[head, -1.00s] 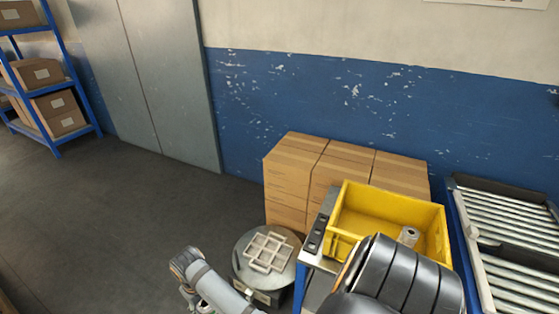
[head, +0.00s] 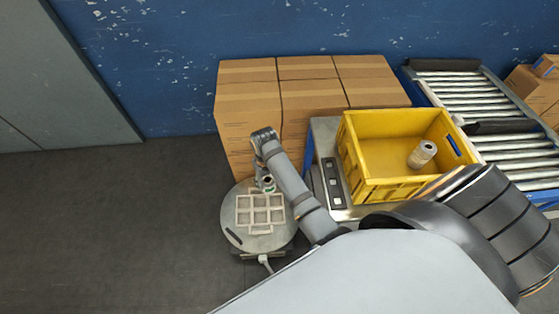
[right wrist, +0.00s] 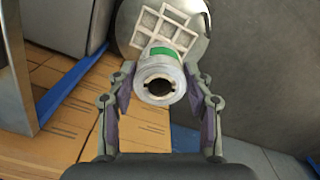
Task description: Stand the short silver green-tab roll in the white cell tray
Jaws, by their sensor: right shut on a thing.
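The short silver roll with a green tab (right wrist: 158,78) is between the two fingers of my right gripper (right wrist: 162,92) in the right wrist view. Its hollow end faces the camera. The fingers are shut on its sides. The white cell tray (right wrist: 143,40) shows just beyond the roll. In the head view the tray (head: 260,209) lies on a round grey stand, its visible cells empty. My right gripper (head: 265,184) is at the tray's far edge with the roll, which is small and partly hidden there. Whether the roll touches the tray cannot be told. My left gripper is not in view.
A yellow crate (head: 385,190) with another silver roll (head: 422,154) inside stands right of the round stand (head: 230,232). Stacked cardboard boxes (head: 250,105) are behind the stand. A roller conveyor (head: 465,95) is at the back right. The floor at left is clear.

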